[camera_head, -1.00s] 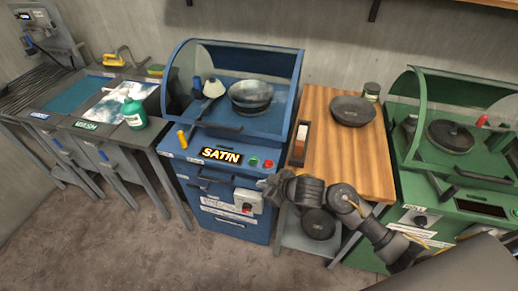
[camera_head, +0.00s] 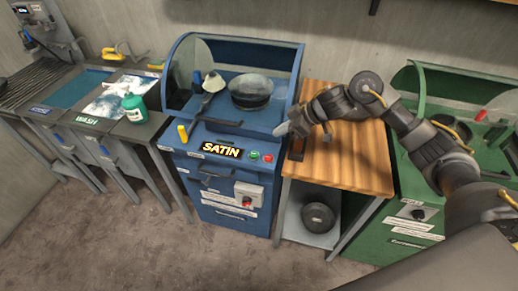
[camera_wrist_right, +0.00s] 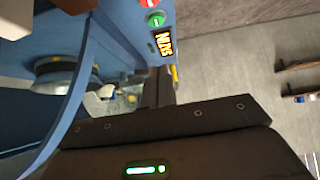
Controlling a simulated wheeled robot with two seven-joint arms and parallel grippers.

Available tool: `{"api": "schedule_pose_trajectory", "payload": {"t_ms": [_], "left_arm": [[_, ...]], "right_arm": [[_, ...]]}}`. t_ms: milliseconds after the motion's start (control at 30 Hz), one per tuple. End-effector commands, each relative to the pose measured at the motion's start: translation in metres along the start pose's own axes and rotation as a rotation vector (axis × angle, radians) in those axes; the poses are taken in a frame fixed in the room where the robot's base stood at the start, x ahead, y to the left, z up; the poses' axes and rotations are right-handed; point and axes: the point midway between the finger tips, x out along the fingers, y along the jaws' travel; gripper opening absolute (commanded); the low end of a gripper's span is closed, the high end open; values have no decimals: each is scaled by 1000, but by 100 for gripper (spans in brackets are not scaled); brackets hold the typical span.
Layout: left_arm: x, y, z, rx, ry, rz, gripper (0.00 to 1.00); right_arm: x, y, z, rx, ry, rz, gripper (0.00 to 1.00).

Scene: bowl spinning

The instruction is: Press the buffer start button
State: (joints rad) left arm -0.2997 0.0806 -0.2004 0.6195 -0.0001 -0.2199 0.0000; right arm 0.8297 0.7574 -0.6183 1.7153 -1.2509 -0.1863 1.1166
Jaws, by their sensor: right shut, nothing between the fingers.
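The blue buffer machine (camera_head: 225,190) stands in the middle of the head view, with a lit SATIN display (camera_head: 221,150) on its sloped front. To the right of the display are a green button (camera_head: 254,155) and a red button (camera_head: 268,158). In the right wrist view the green button (camera_wrist_right: 156,19) and the red button (camera_wrist_right: 149,3) show at the top, beside the display (camera_wrist_right: 163,44). My right gripper (camera_head: 284,129) is shut and empty. It is beside the machine's right edge, above and right of the buttons in the picture, apart from them. My left gripper is not in view.
A metal bowl (camera_head: 250,91) sits inside the blue hood. A wooden-topped table (camera_head: 350,165) stands right of it under my arm, with a dark pan (camera_head: 319,217) on its lower shelf. A green machine (camera_head: 385,232) is further right. A wash station (camera_head: 92,118) stands left.

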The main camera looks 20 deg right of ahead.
Motion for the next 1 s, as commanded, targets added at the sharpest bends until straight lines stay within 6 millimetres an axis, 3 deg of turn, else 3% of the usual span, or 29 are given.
{"api": "schedule_pose_trajectory", "payload": {"t_ms": [367,833,1000], "left_arm": [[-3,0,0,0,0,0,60],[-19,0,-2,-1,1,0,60],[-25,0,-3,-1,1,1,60]], "right_arm": [[11,0,-1,1,3,-1,0],[101,-1,-2,3,2,0,0],[118,0,16,1,1,2,0]]}}
